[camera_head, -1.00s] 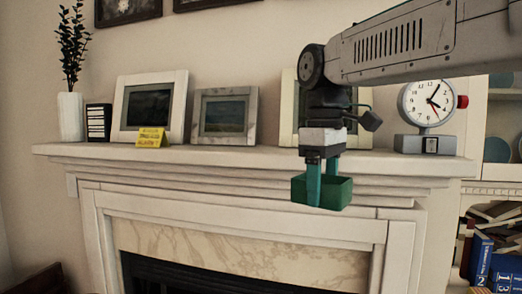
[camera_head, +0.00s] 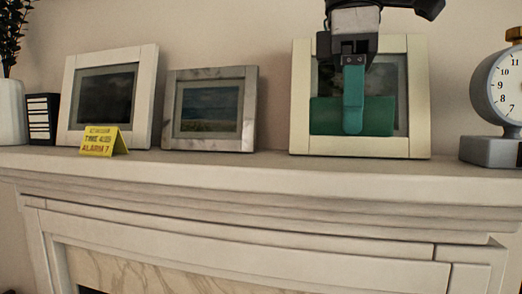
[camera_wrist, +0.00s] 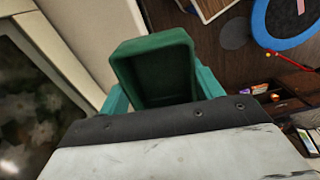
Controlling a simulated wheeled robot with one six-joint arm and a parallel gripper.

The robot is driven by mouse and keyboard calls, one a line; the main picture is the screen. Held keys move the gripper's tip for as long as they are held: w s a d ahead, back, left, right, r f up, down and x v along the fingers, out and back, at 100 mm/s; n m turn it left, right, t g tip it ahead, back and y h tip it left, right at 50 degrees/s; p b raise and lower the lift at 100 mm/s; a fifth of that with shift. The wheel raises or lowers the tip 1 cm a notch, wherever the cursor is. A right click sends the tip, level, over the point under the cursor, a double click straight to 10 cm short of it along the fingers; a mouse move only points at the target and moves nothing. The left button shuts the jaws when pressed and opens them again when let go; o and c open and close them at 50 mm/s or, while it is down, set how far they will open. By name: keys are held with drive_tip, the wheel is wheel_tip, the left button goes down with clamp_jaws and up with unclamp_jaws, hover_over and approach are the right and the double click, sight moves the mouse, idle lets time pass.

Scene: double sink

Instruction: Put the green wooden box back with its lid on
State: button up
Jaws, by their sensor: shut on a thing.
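The green wooden box (camera_head: 379,116) is held by my gripper (camera_head: 353,126), in front of the cream picture frame (camera_head: 418,110) on the right of the mantel. Its lower edge shows above the mantel shelf (camera_head: 230,168); I cannot tell whether it is over the shelf or in front of it. In the wrist view the box (camera_wrist: 152,48) is open, with a dark interior that looks empty. My teal fingers are shut on two opposite sides of it. No lid shows in either view.
A marble-look frame (camera_head: 250,110), a white frame (camera_head: 68,100) and a yellow note card (camera_head: 98,141) stand to the left. Bare shelf lies between the marble-look frame and the cream frame.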

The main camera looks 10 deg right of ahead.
hover_over(264, 162)
drive_tip(key=shift+w+f, duration=0.2)
drive_tip(key=shift+f, duration=2.3)
drive_tip(key=shift+f, duration=0.1)
drive_tip(key=o, duration=1.2)
drive_tip(key=shift+c, duration=0.2)
wheel_tip(264, 162, up, 8)
drive_tip(key=shift+f, duration=0.15)
